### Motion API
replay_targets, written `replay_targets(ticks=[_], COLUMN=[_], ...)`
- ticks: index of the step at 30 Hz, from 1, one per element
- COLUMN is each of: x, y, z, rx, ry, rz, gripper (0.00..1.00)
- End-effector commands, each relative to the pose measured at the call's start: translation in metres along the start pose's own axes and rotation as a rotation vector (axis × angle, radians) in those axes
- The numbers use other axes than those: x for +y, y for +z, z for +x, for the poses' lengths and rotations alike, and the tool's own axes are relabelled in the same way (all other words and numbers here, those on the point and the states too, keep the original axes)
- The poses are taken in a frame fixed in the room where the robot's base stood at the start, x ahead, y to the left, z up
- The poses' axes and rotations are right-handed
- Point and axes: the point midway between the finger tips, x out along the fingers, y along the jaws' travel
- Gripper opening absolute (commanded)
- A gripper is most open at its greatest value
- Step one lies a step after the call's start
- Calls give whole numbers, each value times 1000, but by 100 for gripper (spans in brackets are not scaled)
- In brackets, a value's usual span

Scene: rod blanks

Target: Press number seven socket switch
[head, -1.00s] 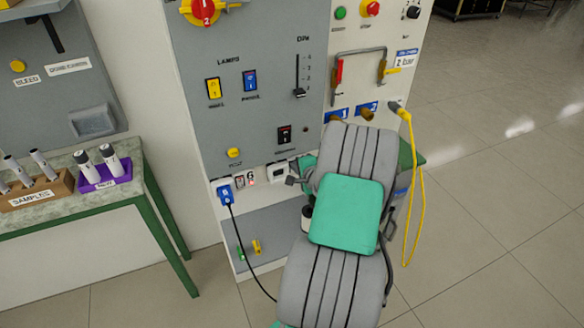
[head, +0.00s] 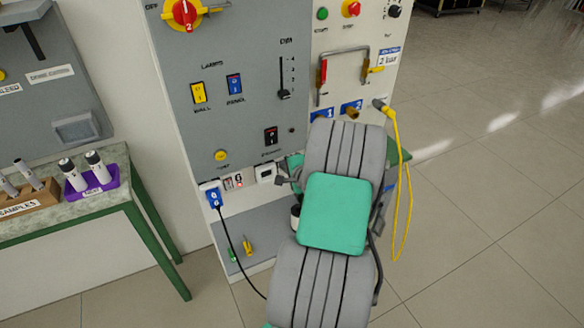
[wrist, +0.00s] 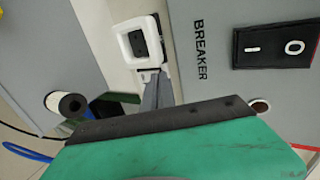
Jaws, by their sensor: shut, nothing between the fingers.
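In the wrist view the white fitting (wrist: 140,42) is close up at the top middle. My gripper (head: 284,179) is shut and empty, just right of the fitting. In the wrist view the fingertips of my gripper (wrist: 153,76) are at the fitting's lower edge; I cannot tell whether they touch it. My arm hides part of the panel behind it.
A breaker switch (head: 270,136) is above the fitting; it shows large in the wrist view (wrist: 274,44). Small red-marked fittings (head: 232,182) lie between plug and fitting. A black cable (head: 236,250) hangs below the plug. A green-legged table (head: 150,225) stands left.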

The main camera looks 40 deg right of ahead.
Motion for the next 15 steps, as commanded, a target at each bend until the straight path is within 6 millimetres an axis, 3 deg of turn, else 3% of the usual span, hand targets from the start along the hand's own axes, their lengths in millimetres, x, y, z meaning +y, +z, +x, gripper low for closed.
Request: replay_targets(ticks=[4, 15], x=[4, -13], y=[2, 7], z=[-24, -102], rx=[3, -5], ry=[-1, -3], rz=[2, -6], gripper=[0, 0])
